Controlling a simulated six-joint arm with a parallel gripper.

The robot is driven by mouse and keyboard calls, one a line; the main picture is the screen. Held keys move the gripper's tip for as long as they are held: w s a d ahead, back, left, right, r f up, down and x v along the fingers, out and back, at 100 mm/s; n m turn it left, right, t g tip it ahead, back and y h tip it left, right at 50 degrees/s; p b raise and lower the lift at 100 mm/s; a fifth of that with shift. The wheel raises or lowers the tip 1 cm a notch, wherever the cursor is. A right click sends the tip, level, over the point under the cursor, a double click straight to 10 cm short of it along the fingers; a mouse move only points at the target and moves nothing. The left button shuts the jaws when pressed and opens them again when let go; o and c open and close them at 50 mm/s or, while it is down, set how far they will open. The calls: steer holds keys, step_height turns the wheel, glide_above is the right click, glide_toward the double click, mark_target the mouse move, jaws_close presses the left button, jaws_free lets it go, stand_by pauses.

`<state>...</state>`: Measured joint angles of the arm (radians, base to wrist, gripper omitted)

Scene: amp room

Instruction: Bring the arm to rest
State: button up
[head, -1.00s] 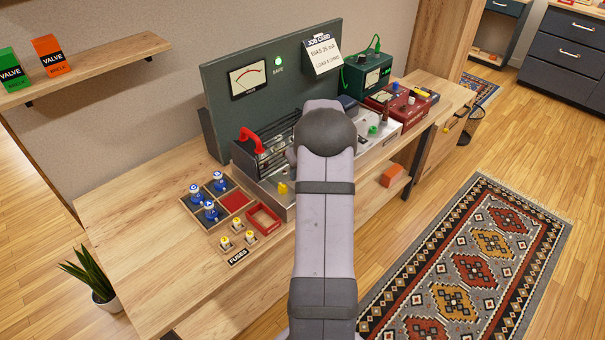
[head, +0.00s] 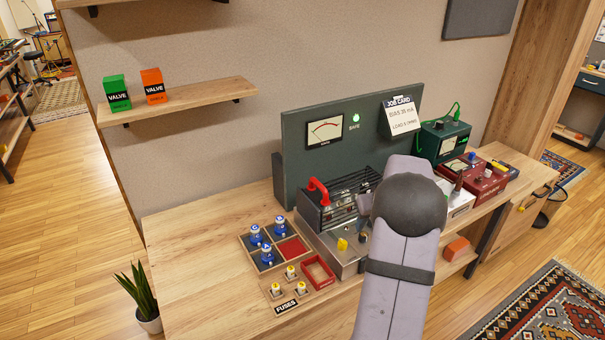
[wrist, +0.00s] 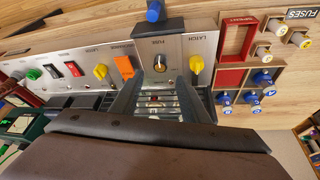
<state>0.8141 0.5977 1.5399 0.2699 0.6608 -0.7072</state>
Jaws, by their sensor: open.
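My arm reaches from the bottom of the head view over the amplifier chassis (head: 345,262). In that view its rounded grey joint hides part of the chassis, and my gripper is mostly hidden behind the arm. In the wrist view my gripper (wrist: 160,92) shows as two dark fingers standing apart, with nothing seen held between them. The panel marked FUSE (wrist: 172,45), with a round dark knob, lies beyond the fingertips. A yellow LATCH knob (wrist: 196,66) is to its right. I cannot tell whether the fingers touch anything.
Blue-topped valves (head: 266,253) stand in a wooden tray, with fuses (head: 291,272) and a red-rimmed bay (head: 318,270) beside it. A red handle (head: 318,190) rises from the chassis. A job card (head: 400,116) hangs on the back panel. The bench's left end (head: 190,245) is clear.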

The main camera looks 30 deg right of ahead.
steer(key=s+a+f+m+g+y, duration=0.2)
steer(key=s+a+f+m, duration=0.15)
steer(key=s+a, duration=0.45)
steer(key=s+a+f+m+g+y, duration=0.1)
steer(key=s+a+f+m+g, duration=0.15)
steer(key=s+a+f, duration=0.4)
steer(key=s+a+r+n+g+p, duration=0.1)
steer(key=s+a+r+n, duration=0.25)
steer(key=a, duration=0.45)
steer(key=s+a+r+n+g, duration=0.1)
steer(key=s+a+r+n, duration=0.1)
steer(key=s+a, duration=0.5)
steer(key=w+a+r+n+t+h, duration=0.1)
steer(key=w+a+r+n+t, duration=0.1)
steer(key=w+a+r+n, duration=0.35)
step_height(320, 180, down, 18)
steer(key=a+m+b, duration=0.1)
steer(key=a+b, duration=0.1)
steer(key=b, duration=1.4)
steer(key=shift+a+f+m, duration=0.15)
steer(key=shift+a+m, duration=0.15)
steer(key=shift+a, duration=0.1)
steer(key=shift+w, duration=0.1)
